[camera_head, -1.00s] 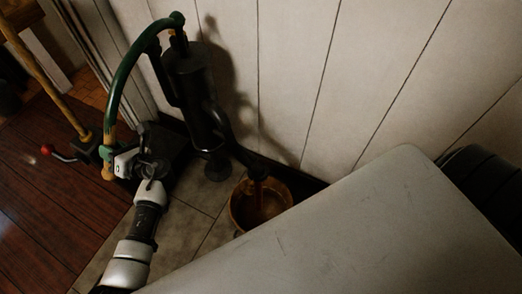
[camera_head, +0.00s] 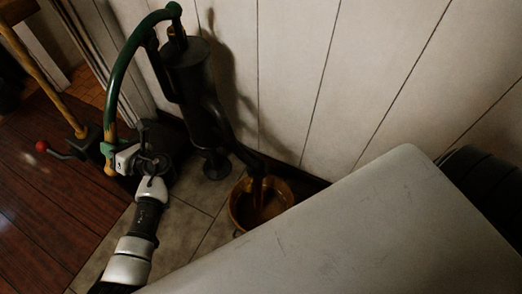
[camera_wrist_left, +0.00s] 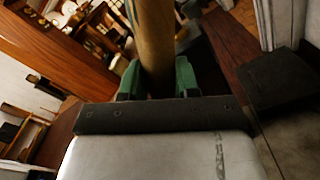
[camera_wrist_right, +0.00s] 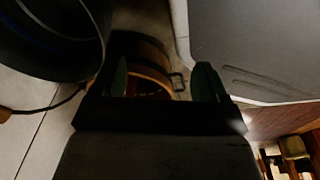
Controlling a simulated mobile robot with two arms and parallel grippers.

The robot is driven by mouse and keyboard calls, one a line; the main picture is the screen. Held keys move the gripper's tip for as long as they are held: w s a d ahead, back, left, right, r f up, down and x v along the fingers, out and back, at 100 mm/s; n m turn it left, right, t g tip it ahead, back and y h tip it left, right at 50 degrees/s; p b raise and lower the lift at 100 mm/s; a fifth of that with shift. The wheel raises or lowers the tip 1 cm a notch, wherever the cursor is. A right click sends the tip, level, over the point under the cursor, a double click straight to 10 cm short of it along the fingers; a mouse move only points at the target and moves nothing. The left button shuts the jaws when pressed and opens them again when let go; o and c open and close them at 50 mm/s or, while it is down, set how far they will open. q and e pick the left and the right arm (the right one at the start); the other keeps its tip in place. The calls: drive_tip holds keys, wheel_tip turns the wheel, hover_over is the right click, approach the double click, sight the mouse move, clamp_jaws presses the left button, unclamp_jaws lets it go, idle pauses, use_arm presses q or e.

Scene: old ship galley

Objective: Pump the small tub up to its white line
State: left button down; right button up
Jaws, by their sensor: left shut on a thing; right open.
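The dark pump (camera_head: 190,90) stands against the wall with a curved green handle (camera_head: 122,75). My left gripper (camera_head: 114,160) is shut on the wooden grip at the handle's low end; in the left wrist view the grip (camera_wrist_left: 155,40) passes between its fingers. The small brown tub (camera_head: 239,204) sits on the floor under the pump's spout (camera_head: 256,166). A brownish streak hangs below the spout into the tub. The tub's inside is dark, and I cannot make out the white line or the level. My right gripper (camera_wrist_right: 162,82) is open and empty, with the tub (camera_wrist_right: 150,52) beyond its fingers.
A pale grey panel or top (camera_head: 370,220) fills the lower right and covers part of the floor near the tub. A red-knobbed lever (camera_head: 42,146) and a wooden pole (camera_head: 45,75) stand at left. A dark round vessel (camera_wrist_right: 50,45) is left in the right wrist view.

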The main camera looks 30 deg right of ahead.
use_arm(q)
drive_tip(key=r+p, duration=0.2)
drive_tip(key=p, duration=0.1)
drive_tip(key=a+r+m+p, duration=0.1)
drive_tip(key=p, duration=0.1)
drive_tip(key=shift+s+r, duration=0.1)
drive_tip(key=shift+s, duration=0.25)
use_arm(e)
drive_tip(key=s+d, duration=0.2)
drive_tip(key=s, duration=0.7)
use_arm(q)
wheel_tip(320, 180, up, 6)
drive_tip(key=s+a+m+p, duration=0.1)
drive_tip(key=a+m+p, duration=0.1)
drive_tip(key=p, duration=0.8)
drive_tip(key=shift+s+a+m, duration=0.15)
drive_tip(key=shift+s+m, duration=0.05)
drive_tip(key=shift+m, duration=0.3)
use_arm(e)
wheel_tip(320, 180, up, 10)
drive_tip(key=shift+w+a+g, duration=0.15)
drive_tip(key=shift+w+g, duration=0.15)
